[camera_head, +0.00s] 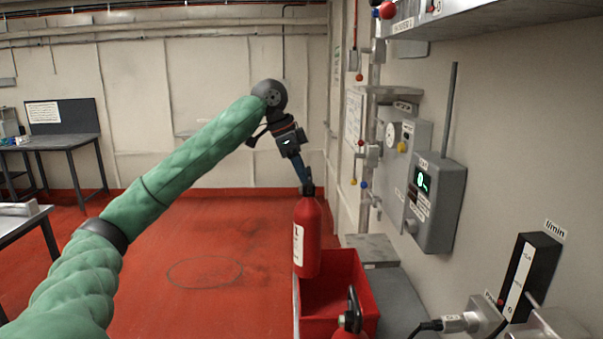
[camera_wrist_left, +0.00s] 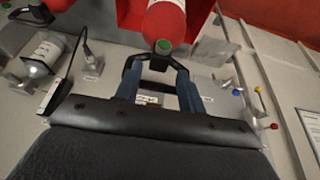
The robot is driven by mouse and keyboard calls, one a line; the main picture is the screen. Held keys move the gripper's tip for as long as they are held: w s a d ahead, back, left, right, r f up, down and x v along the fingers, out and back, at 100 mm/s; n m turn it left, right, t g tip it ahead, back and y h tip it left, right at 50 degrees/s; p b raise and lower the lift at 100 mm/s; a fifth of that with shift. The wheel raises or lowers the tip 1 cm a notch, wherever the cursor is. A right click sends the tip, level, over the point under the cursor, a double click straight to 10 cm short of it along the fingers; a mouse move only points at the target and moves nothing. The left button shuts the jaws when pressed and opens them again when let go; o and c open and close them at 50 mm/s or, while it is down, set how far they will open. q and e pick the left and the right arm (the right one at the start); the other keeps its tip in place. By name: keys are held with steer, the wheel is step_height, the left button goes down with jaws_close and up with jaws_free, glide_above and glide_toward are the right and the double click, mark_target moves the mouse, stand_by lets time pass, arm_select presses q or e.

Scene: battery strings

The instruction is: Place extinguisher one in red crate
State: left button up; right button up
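A red fire extinguisher (camera_head: 307,238) with a black top and a white label hangs upright above the red crate (camera_head: 364,285) in the head view. My left gripper (camera_head: 306,184) is at its black top from above. In the left wrist view, the blue fingers of my left gripper (camera_wrist_left: 158,72) are on both sides of the black handle of the extinguisher (camera_wrist_left: 165,25), which appears held. The extinguisher's lower end overlaps the crate's back left part in the head view; its exact height is unclear. My right gripper is not in view.
A second extinguisher (camera_head: 350,325) shows at the bottom edge, in front of or inside the crate; I cannot tell which. A grey wall box (camera_head: 438,205) with a green display and a black meter (camera_head: 531,275) are at right. Red floor (camera_head: 200,255) is open at left.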

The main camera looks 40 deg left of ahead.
arm_select(q)
steer(key=shift+s+d+r, duration=0.1)
jaws_close()
stand_by(1.0)
stand_by(0.4)
